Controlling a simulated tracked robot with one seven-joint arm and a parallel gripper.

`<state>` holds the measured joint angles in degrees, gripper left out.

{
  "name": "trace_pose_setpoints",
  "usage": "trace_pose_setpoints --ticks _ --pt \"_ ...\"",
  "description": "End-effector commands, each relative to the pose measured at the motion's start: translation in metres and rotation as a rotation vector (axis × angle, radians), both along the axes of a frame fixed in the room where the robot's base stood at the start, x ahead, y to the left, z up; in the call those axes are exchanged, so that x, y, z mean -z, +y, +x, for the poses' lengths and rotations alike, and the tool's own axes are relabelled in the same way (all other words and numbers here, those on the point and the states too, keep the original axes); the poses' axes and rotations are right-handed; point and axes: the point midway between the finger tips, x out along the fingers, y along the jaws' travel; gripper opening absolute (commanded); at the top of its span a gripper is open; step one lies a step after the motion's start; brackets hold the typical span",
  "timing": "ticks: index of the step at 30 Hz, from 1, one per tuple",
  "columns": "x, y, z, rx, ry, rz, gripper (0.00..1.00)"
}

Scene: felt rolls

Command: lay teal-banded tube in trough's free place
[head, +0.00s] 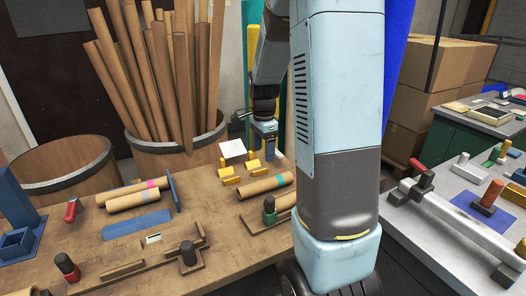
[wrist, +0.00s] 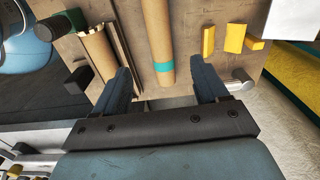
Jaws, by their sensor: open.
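The teal-banded tube (head: 262,188) is a brown cardboard roll with a teal band, lying on the wooden table left of my arm. In the wrist view the tube (wrist: 157,30) runs between the two spread fingers of my gripper (wrist: 160,66), with clear gaps on both sides; the fingers do not touch it. In the head view my gripper (head: 270,152) is over the tube's far side. A wooden trough-like holder (head: 250,224) with a dark green knob lies nearer the front, and another roll (wrist: 98,50) lies along it. My arm hides its right end.
Yellow blocks (head: 253,166) stand beyond the tube. Two rolls (head: 132,195) lie at the left by a blue upright plate (head: 174,190). A wooden fixture (head: 130,268) with dark knobs is at the front. Tall rolls fill a barrel (head: 180,150) behind the table.

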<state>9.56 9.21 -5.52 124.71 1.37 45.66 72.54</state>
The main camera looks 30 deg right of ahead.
Motion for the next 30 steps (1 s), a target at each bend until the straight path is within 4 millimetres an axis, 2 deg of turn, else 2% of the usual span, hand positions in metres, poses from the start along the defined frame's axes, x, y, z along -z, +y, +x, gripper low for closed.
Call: trace_pose_setpoints --ticks 5,15,22,30 --pt "-0.035 0.017 -0.018 -0.162 -0.058 -0.011 0.73" --pt "-0.106 0.058 -0.077 -0.608 -0.190 -0.073 0.73" --pt "-0.139 0.082 -0.124 -0.904 -0.268 -0.148 0.73" --pt "-0.164 0.103 -0.181 -1.243 -0.342 -0.266 0.73"
